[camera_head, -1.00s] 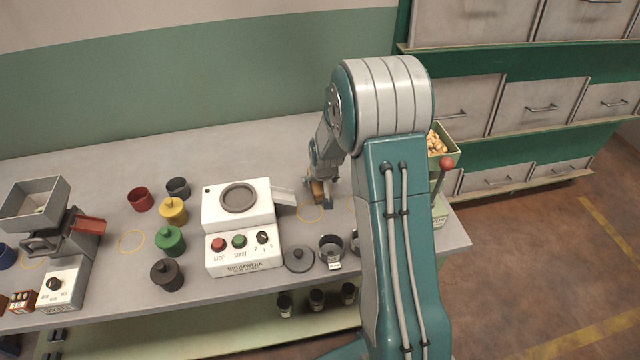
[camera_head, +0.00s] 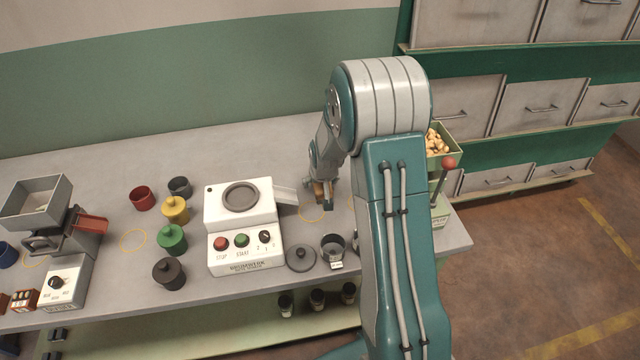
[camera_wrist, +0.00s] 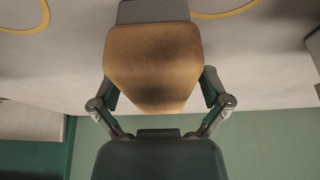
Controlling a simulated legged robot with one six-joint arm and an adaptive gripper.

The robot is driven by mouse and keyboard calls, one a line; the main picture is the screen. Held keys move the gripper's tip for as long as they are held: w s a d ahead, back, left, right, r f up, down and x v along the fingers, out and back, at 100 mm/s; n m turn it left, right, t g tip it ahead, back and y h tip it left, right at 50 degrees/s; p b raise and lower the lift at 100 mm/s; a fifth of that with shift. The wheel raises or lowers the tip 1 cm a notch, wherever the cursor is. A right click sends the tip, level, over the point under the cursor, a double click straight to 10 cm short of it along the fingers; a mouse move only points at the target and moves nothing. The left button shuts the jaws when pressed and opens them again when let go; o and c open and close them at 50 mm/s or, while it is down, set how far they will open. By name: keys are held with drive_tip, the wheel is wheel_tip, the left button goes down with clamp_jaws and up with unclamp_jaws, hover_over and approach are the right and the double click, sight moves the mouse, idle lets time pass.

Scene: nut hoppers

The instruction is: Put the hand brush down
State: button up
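The hand brush (camera_wrist: 152,65) fills the middle of the wrist view, with its tan wooden body close to the camera and a grey part beyond it. My gripper (camera_wrist: 158,92) has one finger on each side of the wooden body and is closed on it. In the head view my gripper (camera_head: 322,190) is low over the bench top, right of the white machine, and a small brown piece of the brush shows at it. My arm hides most of the brush there. I cannot tell whether the brush touches the bench.
The white machine (camera_head: 243,225) with its chute stands just left of my gripper. A dark lid (camera_head: 300,257) and a grey cup (camera_head: 332,248) are nearer the front edge. A yellow ring (camera_head: 311,211) is marked on the bench. A nut hopper (camera_head: 440,146) is at the right.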

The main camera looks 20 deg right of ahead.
drive_tip(key=c, duration=0.9)
drive_tip(key=shift+o, duration=0.2)
